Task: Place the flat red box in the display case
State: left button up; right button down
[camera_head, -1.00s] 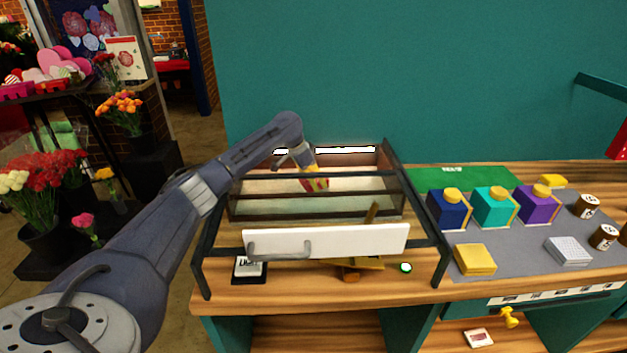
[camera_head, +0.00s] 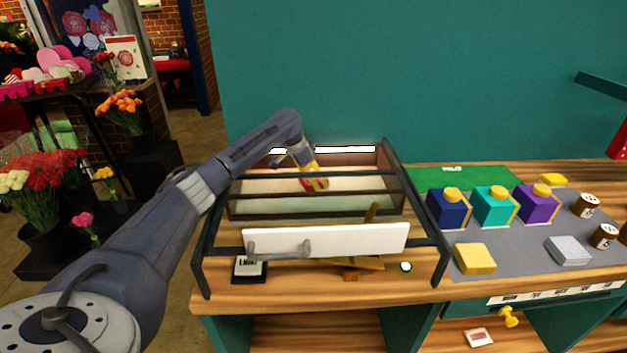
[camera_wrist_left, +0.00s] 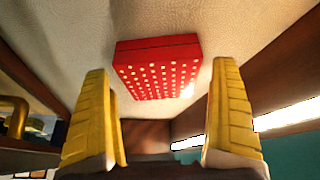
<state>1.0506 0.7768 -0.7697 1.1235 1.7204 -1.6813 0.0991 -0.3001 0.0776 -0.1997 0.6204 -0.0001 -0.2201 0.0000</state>
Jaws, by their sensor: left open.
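The flat red box (camera_wrist_left: 157,65) with white dots lies on the pale floor (camera_wrist_left: 85,45) of the display case in the left wrist view. A little of the box (camera_head: 320,184) shows beside my fingers in the head view. The dark-framed display case (camera_head: 420,205) stands on the wooden counter, with a white handled panel (camera_head: 360,239) across its front. My left gripper (camera_head: 308,180) reaches down into the case from above. Its yellow fingers (camera_wrist_left: 160,115) are open, one on each side of the box, with visible gaps. My right gripper is out of view.
Dark case rails surround my left wrist. A small dark card stand (camera_head: 250,268) and a wooden easel piece (camera_head: 352,268) sit near the front panel. Blue, teal and purple boxes (camera_head: 495,208) stand on a grey mat to the right.

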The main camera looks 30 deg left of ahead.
pick_arm(q)
jog(key=shift+v, duration=2.45)
